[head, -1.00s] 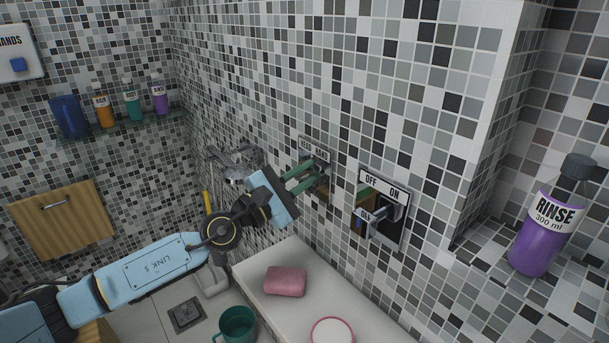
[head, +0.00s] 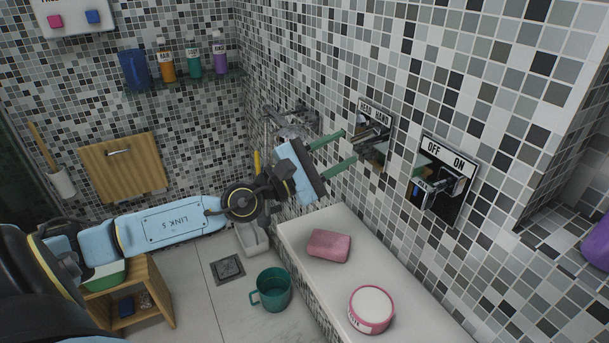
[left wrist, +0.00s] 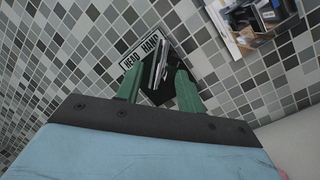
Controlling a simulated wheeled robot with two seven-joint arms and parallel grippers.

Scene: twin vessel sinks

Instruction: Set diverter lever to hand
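The diverter lever (head: 374,134) is a metal handle on a dark wall plate labelled HEAD and HAND (head: 375,112). Its handle appears to lie toward the HAND side; it also shows in the left wrist view (left wrist: 160,64). My left gripper (head: 349,147) is open with green fingers pointing at the plate. In the left wrist view its fingers (left wrist: 158,80) are spread, with the lever between and beyond them. I see no grip on the lever; whether a finger touches it I cannot tell. My right gripper is not in view.
An OFF/ON lever plate (head: 442,180) is on the wall to the right. A ledge (head: 320,290) below holds pink soap (head: 329,246) and a pink-rimmed tub (head: 371,309). A teal mug (head: 272,289) stands on the floor. A metal fixture (head: 290,120) is behind the gripper.

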